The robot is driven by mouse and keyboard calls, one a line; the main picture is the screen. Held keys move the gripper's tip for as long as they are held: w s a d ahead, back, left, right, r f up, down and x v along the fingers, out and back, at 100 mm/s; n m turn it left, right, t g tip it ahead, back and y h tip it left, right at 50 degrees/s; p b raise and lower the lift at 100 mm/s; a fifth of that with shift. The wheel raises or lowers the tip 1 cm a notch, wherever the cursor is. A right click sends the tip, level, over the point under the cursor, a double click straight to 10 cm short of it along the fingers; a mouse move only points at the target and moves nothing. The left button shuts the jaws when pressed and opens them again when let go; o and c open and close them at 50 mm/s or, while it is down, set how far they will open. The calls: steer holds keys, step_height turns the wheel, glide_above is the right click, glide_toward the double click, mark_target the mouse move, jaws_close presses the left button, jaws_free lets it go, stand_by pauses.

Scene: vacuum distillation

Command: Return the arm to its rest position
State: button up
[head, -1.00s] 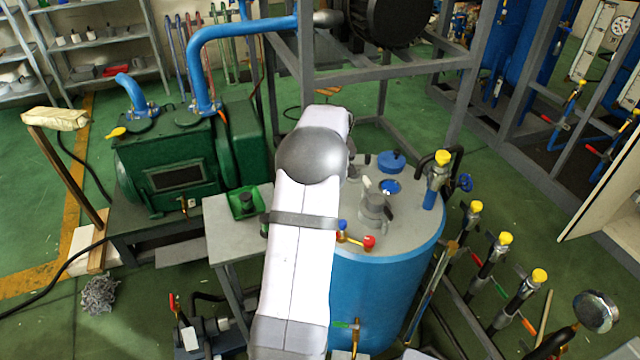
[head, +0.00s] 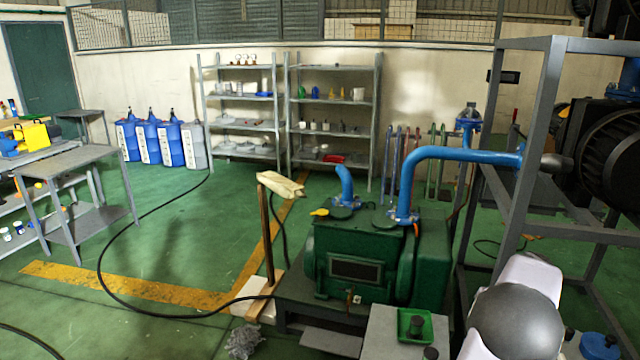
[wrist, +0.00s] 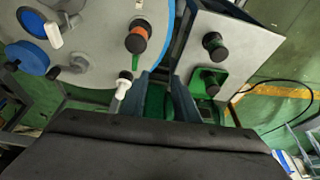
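My gripper (wrist: 160,88) shows in the wrist view as two blue-grey fingers with a gap between them. It looks open, with nothing between the fingers. It points down over the gap between the grey tank lid (wrist: 90,75) and a small grey table (wrist: 240,45). In the head view only a white link and grey joint of my arm show at the lower right; the gripper is out of that view.
The small table (head: 382,342) holds a green tray (head: 404,326) with a black knob; another black knob stands beside it. A green pump (head: 375,265) with blue pipes and a grey frame (head: 548,120) stand close by. Open green floor lies left.

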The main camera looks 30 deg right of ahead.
steer(key=w+a+n+g+y, duration=0.15)
steer(key=w+a, duration=0.35)
steer(key=a, duration=1.1)
steer(key=w+a+n+y, duration=0.1)
steer(key=w+a+n, duration=0.3)
steer(key=a, duration=1.1)
steer(key=s+a+f+n+g, duration=0.1)
steer(key=s+a+f, duration=0.1)
steer(key=s+a, duration=0.3)
steer(key=s+a+f+n, duration=0.1)
steer(key=s+a, duration=0.4)
steer(key=a, duration=0.9)
steer(key=shift+s+a+f+n+g+p, duration=0.15)
steer(key=shift+s+f+n+g+p, duration=0.2)
steer(key=shift+s+f+p, duration=0.1)
